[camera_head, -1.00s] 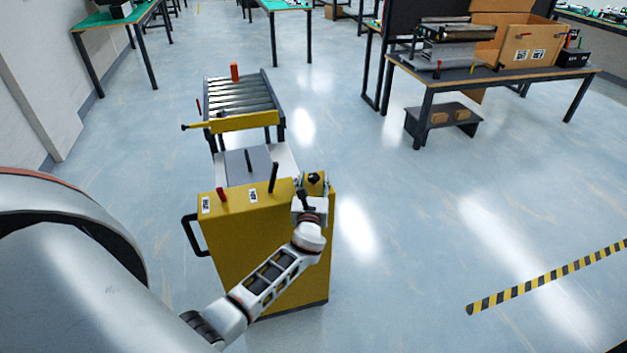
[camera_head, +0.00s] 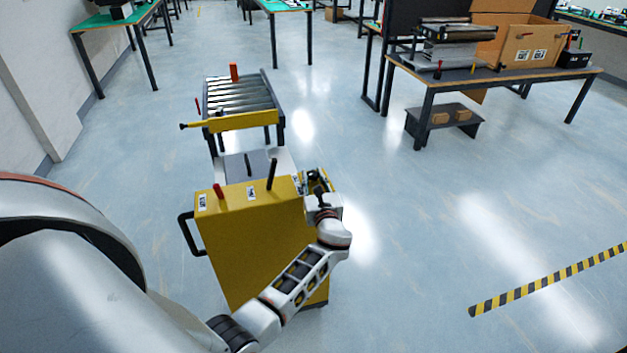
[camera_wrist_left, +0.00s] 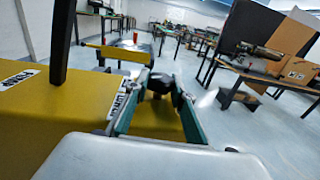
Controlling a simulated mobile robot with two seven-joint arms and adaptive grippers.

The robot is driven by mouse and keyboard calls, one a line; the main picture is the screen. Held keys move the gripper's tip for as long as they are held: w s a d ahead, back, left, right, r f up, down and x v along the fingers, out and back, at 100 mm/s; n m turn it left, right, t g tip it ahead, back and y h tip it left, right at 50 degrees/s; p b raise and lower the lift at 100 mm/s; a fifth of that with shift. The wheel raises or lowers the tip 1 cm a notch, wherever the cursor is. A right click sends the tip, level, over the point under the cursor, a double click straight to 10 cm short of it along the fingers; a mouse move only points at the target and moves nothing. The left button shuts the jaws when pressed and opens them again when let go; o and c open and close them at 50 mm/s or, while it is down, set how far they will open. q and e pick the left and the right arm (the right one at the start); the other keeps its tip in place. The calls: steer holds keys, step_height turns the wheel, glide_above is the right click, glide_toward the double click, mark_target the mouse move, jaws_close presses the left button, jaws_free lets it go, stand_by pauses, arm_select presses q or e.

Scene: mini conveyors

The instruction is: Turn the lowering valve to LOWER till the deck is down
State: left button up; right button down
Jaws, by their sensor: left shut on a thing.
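The yellow cart (camera_head: 250,235) stands in front of me, with a black lever (camera_head: 272,174), a red-knobbed lever (camera_head: 218,191) and white labels on top. My left gripper (camera_head: 317,182) is at the cart's right top corner. In the left wrist view, its two fingers (camera_wrist_left: 158,100) lie either side of a black valve knob (camera_wrist_left: 160,83) and are shut on it. A white label reading LOWER (camera_wrist_left: 121,103) lies just left of the fingers. Behind the cart is a deck with a grey plate (camera_head: 240,165); its height is hard to judge. My right gripper is out of view.
A workbench (camera_head: 490,76) with a cardboard box (camera_head: 525,45) is at the back right.

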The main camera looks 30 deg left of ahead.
arm_select(q)
steer(key=o, duration=1.1)
steer(key=shift+o, duration=0.2)
steer(key=v, duration=1.2)
